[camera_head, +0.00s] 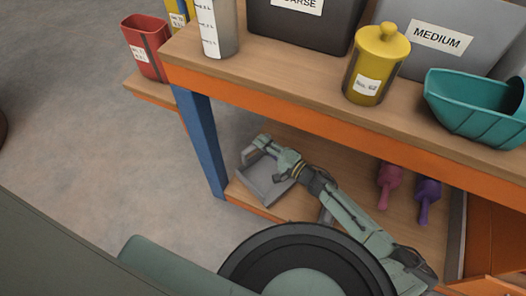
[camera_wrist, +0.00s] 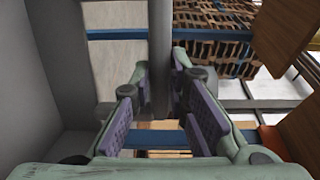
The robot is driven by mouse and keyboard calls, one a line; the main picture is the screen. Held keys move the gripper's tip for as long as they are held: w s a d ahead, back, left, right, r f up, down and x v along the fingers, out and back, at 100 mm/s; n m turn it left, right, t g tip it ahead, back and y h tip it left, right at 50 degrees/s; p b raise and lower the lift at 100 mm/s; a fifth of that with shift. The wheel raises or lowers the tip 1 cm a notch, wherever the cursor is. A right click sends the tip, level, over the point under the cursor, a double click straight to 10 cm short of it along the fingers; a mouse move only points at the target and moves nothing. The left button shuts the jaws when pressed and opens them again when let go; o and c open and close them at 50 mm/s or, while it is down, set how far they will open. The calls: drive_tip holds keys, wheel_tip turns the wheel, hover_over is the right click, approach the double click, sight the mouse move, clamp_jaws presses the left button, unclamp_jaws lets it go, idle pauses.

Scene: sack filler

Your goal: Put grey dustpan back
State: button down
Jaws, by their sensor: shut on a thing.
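The grey dustpan (camera_head: 262,188) is at the left end of the lower wooden shelf, near the blue leg. I cannot tell whether it rests on the shelf or hangs just above it. My gripper (camera_head: 262,150) reaches in under the upper top and is shut on the dustpan. In the wrist view, the pads of my gripper (camera_wrist: 160,112) close on a narrow grey upright part of the dustpan (camera_wrist: 160,60). Part of the dustpan is hidden behind my gripper.
A blue leg (camera_head: 204,140) stands left of the dustpan. Pink (camera_head: 389,185) and purple (camera_head: 428,198) handled objects are to the right, near the shelf. Above, the wooden top (camera_head: 290,72) holds a yellow canister (camera_head: 376,65), a teal scoop (camera_head: 478,108) and bins. A red container (camera_head: 146,50) stands left.

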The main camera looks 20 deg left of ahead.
sight(263, 162)
drive_tip(key=shift+f+b, duration=0.5)
drive_tip(key=shift+f, duration=1.2)
drive_tip(key=shift+f, duration=0.2)
drive_tip(key=c, duration=1.6)
unclamp_jaws()
drive_tip(key=shift+o, duration=0.2)
drive_tip(key=shift+r, duration=0.2)
drive_tip(key=shift+d, duration=0.25)
drive_tip(key=p+v, duration=0.1)
drive_tip(key=v, duration=1)
drive_tip(key=shift+s+d, duration=0.15)
drive_tip(key=shift+d, duration=0.05)
